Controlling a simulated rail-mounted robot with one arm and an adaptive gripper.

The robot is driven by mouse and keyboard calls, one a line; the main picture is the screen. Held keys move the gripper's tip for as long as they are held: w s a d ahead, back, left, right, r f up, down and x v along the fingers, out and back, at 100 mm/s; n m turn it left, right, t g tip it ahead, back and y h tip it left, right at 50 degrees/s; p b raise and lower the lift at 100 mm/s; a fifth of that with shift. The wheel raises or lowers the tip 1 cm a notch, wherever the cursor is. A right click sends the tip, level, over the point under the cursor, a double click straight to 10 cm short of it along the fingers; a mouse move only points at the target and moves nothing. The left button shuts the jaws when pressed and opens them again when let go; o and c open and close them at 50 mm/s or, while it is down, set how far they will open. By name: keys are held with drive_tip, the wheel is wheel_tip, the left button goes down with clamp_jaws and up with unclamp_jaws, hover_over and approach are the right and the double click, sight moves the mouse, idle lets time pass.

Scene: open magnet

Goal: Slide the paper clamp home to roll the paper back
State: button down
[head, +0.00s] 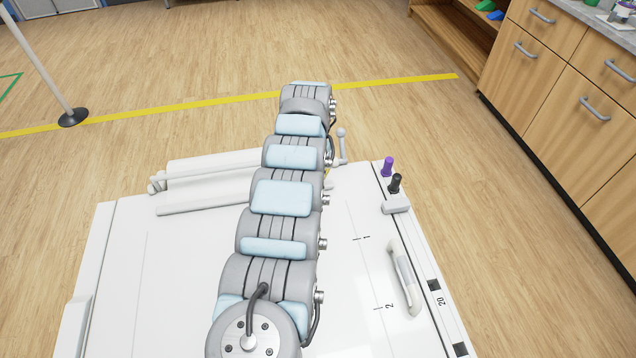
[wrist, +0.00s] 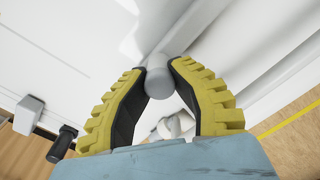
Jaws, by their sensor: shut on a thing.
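In the wrist view my gripper (wrist: 158,68) has its yellow, black-padded fingers closed on the rounded grey end of a bar, which looks like the paper clamp (wrist: 158,82). The bar runs away from the fingers over the white surface. In the head view the clamp bar (head: 200,198) lies across the far part of the white table, in front of the white paper roll (head: 210,165). My arm hides its right part and my gripper there. A pale round part (wrist: 176,124) shows just below the held end in the wrist view.
An upright ball-topped lever (head: 341,145) stands at the table's far edge, right of my arm. A purple knob (head: 387,166), a black knob (head: 396,183) and a white handle (head: 404,278) line the right side. The white table top (head: 180,280) is clear left of my arm.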

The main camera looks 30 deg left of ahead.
drive_tip(key=shift+f, duration=0.15)
drive_tip(key=c, duration=1.4)
unclamp_jaws()
drive_tip(key=o, duration=0.5)
drive_tip(key=shift+w+a, duration=0.15)
drive_tip(key=shift+a, duration=0.05)
drive_tip(key=shift+o, duration=0.2)
drive_tip(key=shift+d, duration=0.1)
drive_tip(key=shift+r, duration=0.3)
wheel_tip(320, 180, up, 12)
drive_tip(key=shift+f, duration=0.15)
